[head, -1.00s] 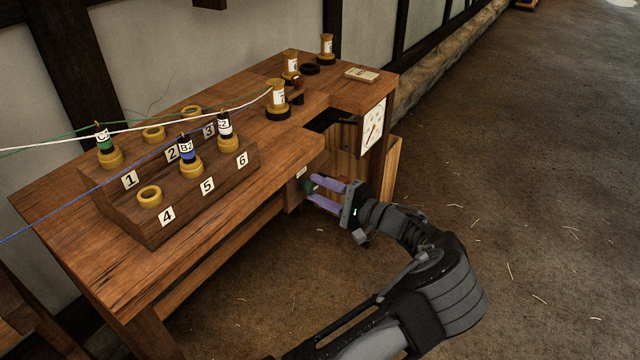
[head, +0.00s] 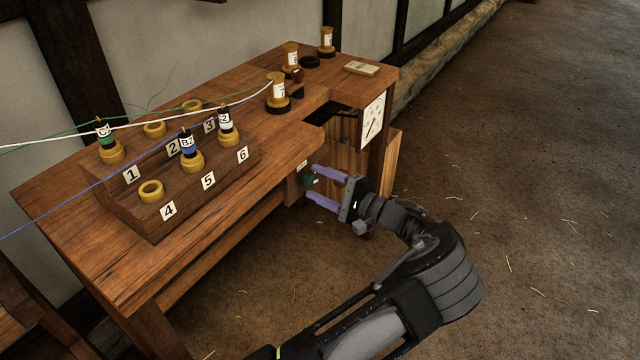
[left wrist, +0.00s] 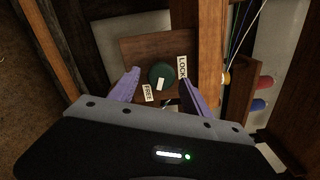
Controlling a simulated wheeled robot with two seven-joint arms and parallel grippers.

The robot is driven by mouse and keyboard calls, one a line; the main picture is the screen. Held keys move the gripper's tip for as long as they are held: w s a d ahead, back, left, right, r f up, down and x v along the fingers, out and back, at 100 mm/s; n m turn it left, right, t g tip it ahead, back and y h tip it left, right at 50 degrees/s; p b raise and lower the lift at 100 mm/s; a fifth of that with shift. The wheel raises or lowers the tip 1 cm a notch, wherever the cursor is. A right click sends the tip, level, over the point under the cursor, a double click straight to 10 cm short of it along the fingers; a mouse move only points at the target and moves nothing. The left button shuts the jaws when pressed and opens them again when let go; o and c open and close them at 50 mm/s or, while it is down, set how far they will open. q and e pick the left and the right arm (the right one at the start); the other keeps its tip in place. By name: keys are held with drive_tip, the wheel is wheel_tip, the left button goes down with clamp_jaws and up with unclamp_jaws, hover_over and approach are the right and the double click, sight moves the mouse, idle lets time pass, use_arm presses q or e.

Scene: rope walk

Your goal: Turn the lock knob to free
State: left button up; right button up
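The lock knob (head: 311,182) is a dark green round knob on a small wooden panel under the bench edge. In the left wrist view the knob (left wrist: 161,72) has a pale mark on its lower part. A LOCK label (left wrist: 182,67) is to its right and a FREE label (left wrist: 147,92) to its lower left. I cannot tell exactly which label the mark points at. My left gripper (head: 313,182) is open, its purple fingers apart on either side of the knob; in the left wrist view the fingers (left wrist: 160,77) show gaps beside it. My right gripper is not in view.
The wooden bench (head: 90,255) carries a stepped rack (head: 190,222) with numbered places and bobbins, with threads running left. A dial plate (head: 373,121) is on the bench's right end. In the left wrist view, red and blue pieces (left wrist: 264,82) are at right. The floor at right is open.

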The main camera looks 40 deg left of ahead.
use_arm(q)
drive_tip(key=d, duration=0.7)
drive_tip(key=shift+d, duration=0.4)
drive_tip(key=shift+w, duration=0.1)
